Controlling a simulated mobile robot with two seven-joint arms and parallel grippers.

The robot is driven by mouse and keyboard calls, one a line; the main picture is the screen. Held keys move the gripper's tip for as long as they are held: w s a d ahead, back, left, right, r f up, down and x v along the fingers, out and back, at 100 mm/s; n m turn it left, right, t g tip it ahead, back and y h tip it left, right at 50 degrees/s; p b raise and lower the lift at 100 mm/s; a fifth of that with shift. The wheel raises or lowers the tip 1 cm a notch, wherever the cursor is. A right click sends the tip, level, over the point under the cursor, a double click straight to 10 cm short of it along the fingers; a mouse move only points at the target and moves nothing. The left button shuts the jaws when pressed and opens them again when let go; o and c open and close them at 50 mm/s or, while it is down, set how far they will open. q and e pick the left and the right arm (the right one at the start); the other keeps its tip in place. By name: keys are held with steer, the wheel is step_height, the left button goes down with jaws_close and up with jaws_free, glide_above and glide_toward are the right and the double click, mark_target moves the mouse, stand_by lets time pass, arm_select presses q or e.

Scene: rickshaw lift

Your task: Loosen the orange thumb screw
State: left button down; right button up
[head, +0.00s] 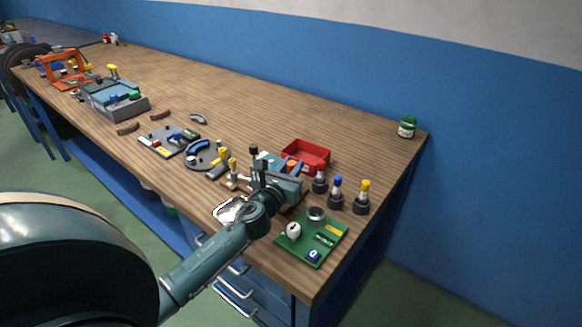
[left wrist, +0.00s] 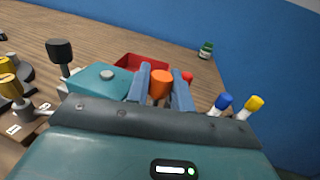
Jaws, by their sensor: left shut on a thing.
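The orange thumb screw (left wrist: 160,85) sits between the two fingers of my left gripper (left wrist: 162,88) in the left wrist view. The fingers are shut on it, one on each side. In the head view the orange screw top (head: 291,165) shows just beyond my left gripper, on a teal block (head: 268,160). The screw's lower part is hidden behind the gripper body. My right gripper is not in view.
A red bin (head: 312,151) stands behind the gripper. Red-, blue- (head: 337,190) and yellow-topped (head: 362,197) tools stand in black holders at right. A green board (head: 322,246) lies near the front edge. A black-topped post (left wrist: 60,55) stands left of the gripper. The back of the bench is mostly clear.

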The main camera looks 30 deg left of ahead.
arm_select(q)
steer(key=n+g+y, duration=0.2)
steer(key=n+y, duration=0.1)
steer(key=y, duration=0.1)
steer(key=n+g+y, duration=0.2)
steer(key=n+y, duration=0.1)
steer(key=y, duration=0.2)
steer(key=shift+d+n+b, duration=0.15)
steer(key=shift+n+b, duration=0.15)
steer(key=shift+b, duration=0.1)
steer(key=n+g+y+b, duration=0.1)
steer(key=n+g+y, duration=0.1)
steer(key=g, duration=0.1)
steer(key=n+g+y+b, duration=0.1)
steer(key=n+g+y, duration=0.2)
steer(key=g, duration=0.1)
steer(key=shift+n+g, duration=0.3)
steer(key=c, duration=1.3)
jaws_free()
steer(key=shift+o, duration=0.2)
